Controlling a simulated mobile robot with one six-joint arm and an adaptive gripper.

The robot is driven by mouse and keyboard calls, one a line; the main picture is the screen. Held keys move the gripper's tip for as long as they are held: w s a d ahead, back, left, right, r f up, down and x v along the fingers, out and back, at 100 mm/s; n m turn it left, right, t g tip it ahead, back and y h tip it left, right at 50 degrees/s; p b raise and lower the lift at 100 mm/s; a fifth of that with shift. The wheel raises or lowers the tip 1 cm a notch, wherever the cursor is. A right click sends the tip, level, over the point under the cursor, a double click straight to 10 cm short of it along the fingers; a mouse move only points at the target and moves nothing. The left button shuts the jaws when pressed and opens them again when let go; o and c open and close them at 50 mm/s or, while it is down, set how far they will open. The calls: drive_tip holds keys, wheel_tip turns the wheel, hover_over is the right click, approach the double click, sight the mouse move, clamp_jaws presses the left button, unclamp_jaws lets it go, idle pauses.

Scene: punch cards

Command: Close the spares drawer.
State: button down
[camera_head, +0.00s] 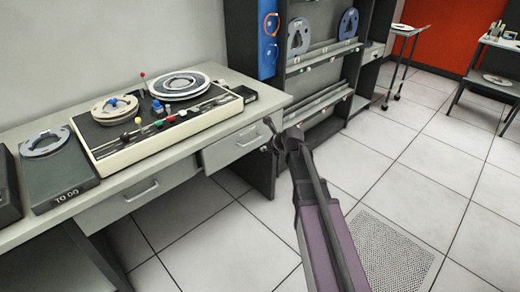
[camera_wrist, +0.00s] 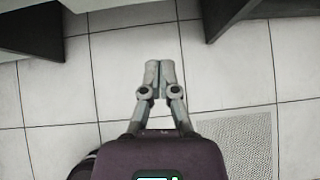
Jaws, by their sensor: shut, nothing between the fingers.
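Two grey drawers sit under the desk top: a left drawer (camera_head: 135,197) and a right drawer (camera_head: 232,152), each with a bar handle. No label reading "spares" is legible, so I cannot tell which one it is. The right drawer's front stands close to the desk edge; I cannot tell whether it is fully in. My gripper (camera_head: 275,138) is shut and empty, just right of the right drawer's front in the head view. Whether it touches the drawer is unclear. In the wrist view my gripper (camera_wrist: 155,72) shows over floor tiles, with no drawer recognisable.
The desk (camera_head: 275,99) carries a tape machine (camera_head: 155,120) and a "TO DO" tray (camera_head: 62,188). A dark shelf rack (camera_head: 335,72) with reels stands behind my gripper. A perforated floor tile (camera_head: 388,250) lies right of my arm.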

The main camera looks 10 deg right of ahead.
sight(239, 143)
drive_tip(key=w+a+r+b+x, duration=0.1)
drive_tip(key=b+x, duration=0.5)
drive_tip(key=x, duration=0.6)
drive_tip(key=shift+w+r, duration=0.35)
drive_tip(key=shift+r, duration=0.1)
drive_tip(key=shift+w+a, duration=0.8)
drive_tip(key=shift+w, duration=0.25)
drive_tip(key=shift+w+a, duration=0.75)
drive_tip(key=shift+w, duration=0.3)
